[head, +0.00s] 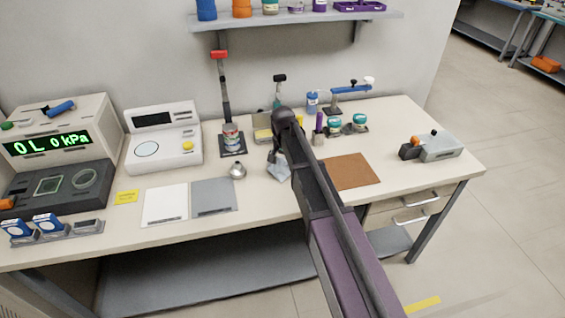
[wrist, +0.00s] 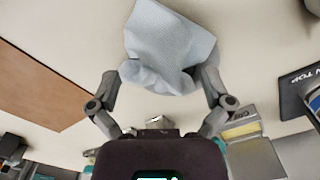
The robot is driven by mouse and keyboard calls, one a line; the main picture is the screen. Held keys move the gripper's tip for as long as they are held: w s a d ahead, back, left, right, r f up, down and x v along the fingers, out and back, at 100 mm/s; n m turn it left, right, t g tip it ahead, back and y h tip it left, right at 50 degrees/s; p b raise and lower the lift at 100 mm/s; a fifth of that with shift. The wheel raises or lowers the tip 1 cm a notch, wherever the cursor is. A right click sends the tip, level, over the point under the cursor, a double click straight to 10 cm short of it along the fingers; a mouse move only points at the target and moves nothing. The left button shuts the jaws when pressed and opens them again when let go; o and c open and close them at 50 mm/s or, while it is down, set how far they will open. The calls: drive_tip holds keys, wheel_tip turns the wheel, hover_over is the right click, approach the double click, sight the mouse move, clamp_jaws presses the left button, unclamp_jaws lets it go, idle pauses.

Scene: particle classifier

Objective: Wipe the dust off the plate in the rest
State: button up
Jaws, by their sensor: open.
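A crumpled light blue-grey cloth (head: 279,170) lies on the bench, partly hidden by my arm in the head view. In the wrist view the cloth (wrist: 165,45) sits between and beyond my fingertips. My gripper (wrist: 168,78) is open, with one finger on each side of the cloth's near edge. I cannot tell whether the fingers touch it. In the head view my gripper is mostly hidden behind my arm. I cannot clearly make out the plate in its rest or any dust on it.
A brown mat (head: 352,171) lies right of my arm. A metal funnel-like piece (head: 237,170) stands left of the cloth, near a grey mat (head: 214,196) and a white mat (head: 165,204). A can on a stand (head: 231,138) and several jars stand behind.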

sight(283, 170)
drive_tip(key=shift+f+b, duration=1.45)
drive_tip(key=shift+f, duration=0.15)
drive_tip(key=shift+s+r, duration=0.15)
drive_tip(key=shift+r, duration=0.05)
drive_tip(key=c, duration=1.2)
